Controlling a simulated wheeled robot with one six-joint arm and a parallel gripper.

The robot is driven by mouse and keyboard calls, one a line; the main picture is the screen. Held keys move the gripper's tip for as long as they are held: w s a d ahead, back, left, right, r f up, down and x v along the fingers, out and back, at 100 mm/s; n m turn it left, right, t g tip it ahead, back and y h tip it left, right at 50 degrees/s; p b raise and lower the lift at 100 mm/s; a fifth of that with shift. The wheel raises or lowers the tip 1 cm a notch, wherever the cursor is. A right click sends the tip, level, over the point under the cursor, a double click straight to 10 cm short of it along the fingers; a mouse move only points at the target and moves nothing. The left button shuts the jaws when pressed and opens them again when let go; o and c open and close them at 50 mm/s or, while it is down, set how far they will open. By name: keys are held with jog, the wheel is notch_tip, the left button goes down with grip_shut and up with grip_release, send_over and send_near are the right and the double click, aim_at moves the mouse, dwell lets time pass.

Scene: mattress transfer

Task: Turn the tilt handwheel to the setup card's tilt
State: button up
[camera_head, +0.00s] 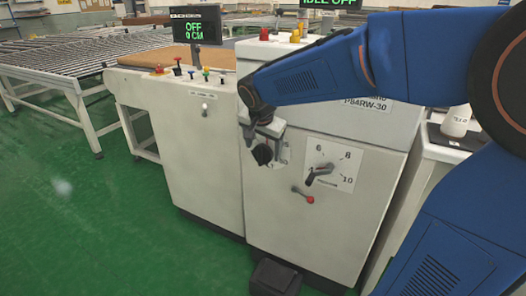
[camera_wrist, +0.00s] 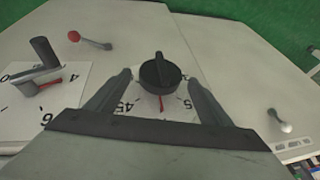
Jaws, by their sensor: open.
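A round black knob (camera_wrist: 160,74) with a raised grip bar sits on a white dial plate; a red pointer and the number 45 show in the wrist view. In the head view the black knob (camera_head: 262,154) is on the machine's front panel. My gripper (camera_wrist: 158,79) is open, its two fingers on either side of the knob, with small gaps in the wrist view. Contact and depth cannot be told. To the right in the head view is a second dial (camera_head: 345,160), numbered to 10, with a dark crank handle (camera_head: 320,173). I cannot read any setup card.
A red-ended lever (camera_head: 304,196) sits below the crank dial; it also shows in the wrist view (camera_wrist: 88,40). A small pale knob (camera_head: 205,107) is on the left panel. Buttons (camera_head: 190,73) and a screen (camera_head: 194,28) stand above. Green floor (camera_head: 100,220) is open at left.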

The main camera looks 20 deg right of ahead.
aim_at(256, 149)
jog(key=shift+x, duration=1.05)
jog(key=c, duration=1.1)
jog(key=shift+w, duration=0.1)
jog(key=shift+o, duration=0.2)
jog(key=g+h, duration=0.2)
jog(key=n+g+h, duration=0.1)
jog(key=shift+w+a, duration=0.3)
jog(key=shift+a, duration=0.05)
jog(key=g+h, duration=0.2)
jog(key=shift+w+a+f+n+h, duration=0.15)
jog(key=shift+n+h, duration=0.15)
jog(key=shift+w+a+f+n+g+h, duration=0.1)
jog(key=shift+n+g+h, duration=0.1)
jog(key=shift+g+h, duration=0.35)
jog(key=shift+f+n+g+h, duration=0.1)
jog(key=shift+n+g+h, duration=0.1)
jog(key=shift+g+h, duration=0.3)
